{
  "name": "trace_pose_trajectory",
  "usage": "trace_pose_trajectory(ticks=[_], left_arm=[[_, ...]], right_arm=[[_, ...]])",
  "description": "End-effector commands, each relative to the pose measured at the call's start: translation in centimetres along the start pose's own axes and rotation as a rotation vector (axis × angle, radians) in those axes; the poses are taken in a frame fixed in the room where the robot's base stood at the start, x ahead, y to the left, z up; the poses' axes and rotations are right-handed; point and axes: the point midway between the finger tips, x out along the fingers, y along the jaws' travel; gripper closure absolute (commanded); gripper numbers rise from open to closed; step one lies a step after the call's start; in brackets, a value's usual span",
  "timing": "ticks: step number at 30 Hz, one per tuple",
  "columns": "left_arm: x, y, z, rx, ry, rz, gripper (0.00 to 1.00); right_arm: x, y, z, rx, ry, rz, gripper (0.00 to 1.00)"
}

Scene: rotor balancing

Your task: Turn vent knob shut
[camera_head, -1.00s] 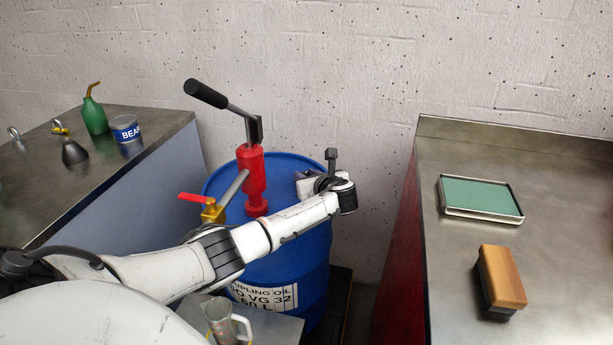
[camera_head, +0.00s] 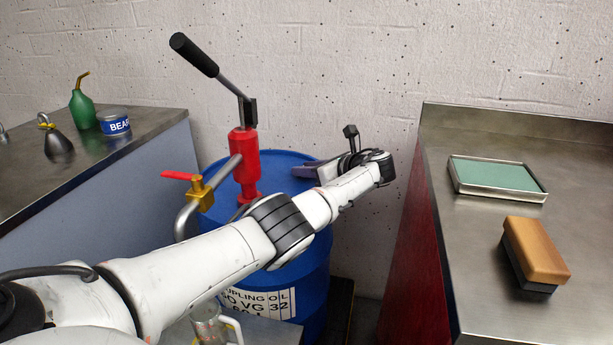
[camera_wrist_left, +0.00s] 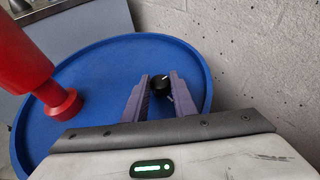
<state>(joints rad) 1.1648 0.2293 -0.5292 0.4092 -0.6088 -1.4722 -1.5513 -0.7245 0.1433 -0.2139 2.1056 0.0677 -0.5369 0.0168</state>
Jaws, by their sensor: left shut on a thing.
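The vent knob (camera_wrist_left: 159,83) is small and black with a white pointer mark, on the blue drum's lid near its rim in the left wrist view. My left gripper (camera_wrist_left: 160,88) is shut on it, with a purple-grey finger on either side. In the head view my left gripper (camera_head: 305,170) reaches over the right part of the blue drum (camera_head: 285,258). The knob is not discernible there. My right gripper is not in view.
A red hand pump (camera_head: 245,165) with a long black-gripped lever and a brass tap (camera_head: 200,193) stands on the lid, left of my gripper. Steel benches flank the drum. A glass jug (camera_head: 210,325) stands in front, partly behind my arm. The wall is close behind.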

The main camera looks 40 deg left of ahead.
Motion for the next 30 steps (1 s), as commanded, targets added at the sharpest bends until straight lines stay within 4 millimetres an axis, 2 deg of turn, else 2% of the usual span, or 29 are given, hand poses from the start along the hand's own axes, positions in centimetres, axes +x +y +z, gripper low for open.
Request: trace_pose_trajectory(ticks=[6,7,9,10,20,25,30], left_arm=[[0.0,0.0,0.2,-0.001,-0.001,0.001,0.98],[0.0,0.0,0.2,-0.001,-0.001,0.001,0.71],[0.0,0.0,0.2,-0.001,-0.001,0.001,0.59],[0.0,0.0,0.1,-0.001,-0.001,0.001,0.57],[-0.4,0.0,0.1,0.000,0.000,-0.001,0.57],[-3.0,-0.1,0.4,0.000,0.001,-0.004,0.57],[-5.7,0.0,0.3,0.000,0.000,-0.002,0.57]], right_arm=[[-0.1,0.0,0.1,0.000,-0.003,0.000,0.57],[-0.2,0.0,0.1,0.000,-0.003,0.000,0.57],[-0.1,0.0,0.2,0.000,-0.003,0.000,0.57],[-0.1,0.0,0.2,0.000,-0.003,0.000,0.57],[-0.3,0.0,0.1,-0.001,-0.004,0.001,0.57],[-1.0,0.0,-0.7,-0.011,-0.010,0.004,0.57],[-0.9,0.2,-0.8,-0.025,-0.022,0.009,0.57]])
